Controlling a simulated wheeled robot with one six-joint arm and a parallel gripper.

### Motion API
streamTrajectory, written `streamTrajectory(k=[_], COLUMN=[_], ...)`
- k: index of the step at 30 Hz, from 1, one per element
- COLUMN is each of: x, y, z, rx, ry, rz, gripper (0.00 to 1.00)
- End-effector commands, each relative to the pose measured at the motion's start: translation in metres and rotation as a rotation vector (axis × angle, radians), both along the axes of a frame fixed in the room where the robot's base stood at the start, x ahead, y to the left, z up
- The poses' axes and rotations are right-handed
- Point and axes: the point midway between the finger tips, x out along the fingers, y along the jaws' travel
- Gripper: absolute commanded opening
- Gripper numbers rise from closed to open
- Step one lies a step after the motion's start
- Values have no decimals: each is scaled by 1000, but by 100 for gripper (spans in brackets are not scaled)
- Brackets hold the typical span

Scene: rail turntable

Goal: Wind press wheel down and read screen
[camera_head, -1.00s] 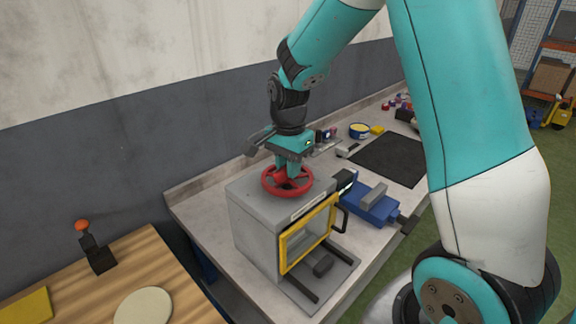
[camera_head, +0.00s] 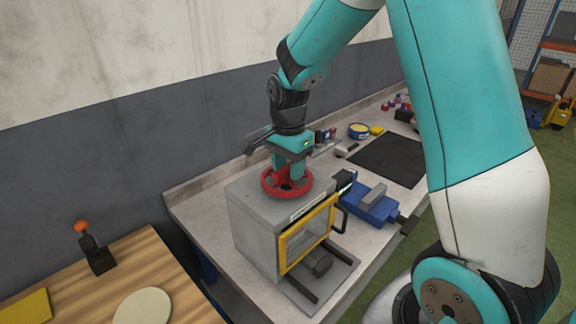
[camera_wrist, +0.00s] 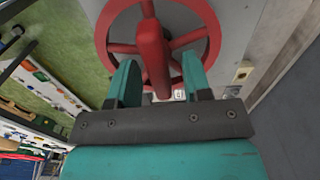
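The red press wheel (camera_head: 287,181) lies flat on top of a grey box-shaped press (camera_head: 258,222). In the wrist view, the wheel (camera_wrist: 209,40) shows its spokes and a thick red bar across its middle. My gripper (camera_head: 288,174) points down over the wheel's middle. In the wrist view, the two teal fingers of my gripper (camera_wrist: 160,84) stand apart on either side of the red bar, with a gap visible at the right finger. A small dark unit with a pale lit strip (camera_head: 346,184) is beside the press; no reading is legible.
The press has a yellow-framed window (camera_head: 307,236) with a black handle. A blue vise-like device (camera_head: 369,206) stands to its right. A dark mat (camera_head: 388,160) lies behind. A wooden table (camera_head: 179,272) with an orange-topped lever (camera_head: 92,247) is at the lower left.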

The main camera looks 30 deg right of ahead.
Motion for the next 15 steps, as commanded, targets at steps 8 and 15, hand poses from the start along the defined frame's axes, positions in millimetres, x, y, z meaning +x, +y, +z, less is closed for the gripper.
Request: streamTrajectory(k=[8,15], x=[1,1], y=[0,0], z=[16,72], rx=[0,0], ry=[-4,-7], rz=[1,0], gripper=[45,45])
